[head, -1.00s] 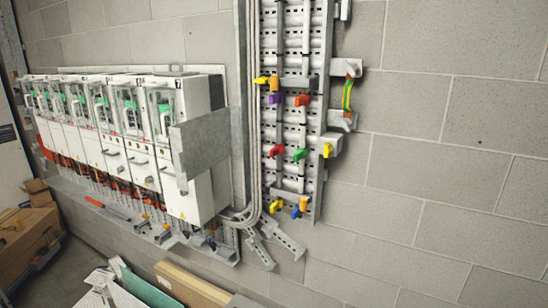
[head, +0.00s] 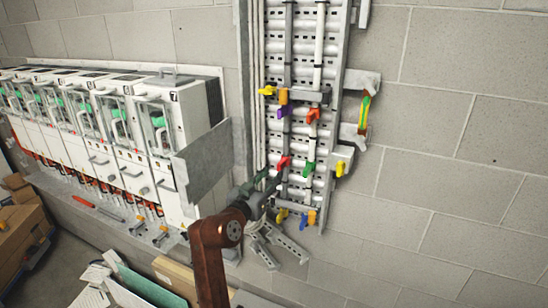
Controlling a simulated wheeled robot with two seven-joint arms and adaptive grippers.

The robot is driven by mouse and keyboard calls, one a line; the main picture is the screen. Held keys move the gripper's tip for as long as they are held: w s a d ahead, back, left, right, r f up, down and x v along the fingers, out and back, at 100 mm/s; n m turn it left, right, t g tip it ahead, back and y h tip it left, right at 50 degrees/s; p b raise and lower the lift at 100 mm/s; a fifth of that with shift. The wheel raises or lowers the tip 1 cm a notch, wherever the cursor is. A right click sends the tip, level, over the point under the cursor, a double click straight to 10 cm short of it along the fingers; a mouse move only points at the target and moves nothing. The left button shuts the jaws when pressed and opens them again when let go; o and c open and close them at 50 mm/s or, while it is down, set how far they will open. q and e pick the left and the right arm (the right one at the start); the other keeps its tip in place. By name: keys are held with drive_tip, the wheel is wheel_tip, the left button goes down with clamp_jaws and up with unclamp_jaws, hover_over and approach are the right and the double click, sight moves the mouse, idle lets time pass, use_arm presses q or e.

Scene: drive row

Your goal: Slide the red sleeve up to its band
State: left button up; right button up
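A red sleeve-like piece with a side tab (head: 284,162) sits on the left of two upright rods on the slotted wall panel. An orange-red piece (head: 313,115) sits higher on the right rod. I cannot tell for certain which mark is the band. My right gripper (head: 265,184) is in the head view, just below and left of the red piece and apparently apart from it. It is small and dark there, and its fingers blend into the panel, so its opening is unclear. My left gripper is not in view.
A green piece (head: 308,169) is close right of the red one. Purple (head: 283,111), yellow (head: 340,168) and orange pieces are also on the panel. A grey crossbar (head: 304,94) spans the rods above. A grey plate (head: 203,160) juts out left, beside white drive cabinets (head: 182,112).

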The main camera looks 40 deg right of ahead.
sight(278, 166)
drive_tip(key=x, duration=0.1)
drive_tip(key=p+x, duration=0.1)
drive_tip(key=x, duration=0.1)
drive_tip(key=shift+s+d+r, duration=0.1)
drive_tip(key=shift+d+r, duration=0.2)
drive_tip(key=p+x, duration=0.1)
drive_tip(key=x, duration=0.2)
drive_tip(key=shift+d+f+p, duration=0.1)
drive_tip(key=shift+d+p, duration=0.05)
drive_tip(key=shift+p, duration=0.2)
drive_tip(key=shift+w+d, duration=0.2)
drive_tip(key=shift+w, duration=0.1)
drive_tip(key=shift+d+f, duration=0.1)
drive_tip(key=c, duration=0.5)
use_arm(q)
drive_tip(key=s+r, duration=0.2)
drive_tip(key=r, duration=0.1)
use_arm(e)
clamp_jaws()
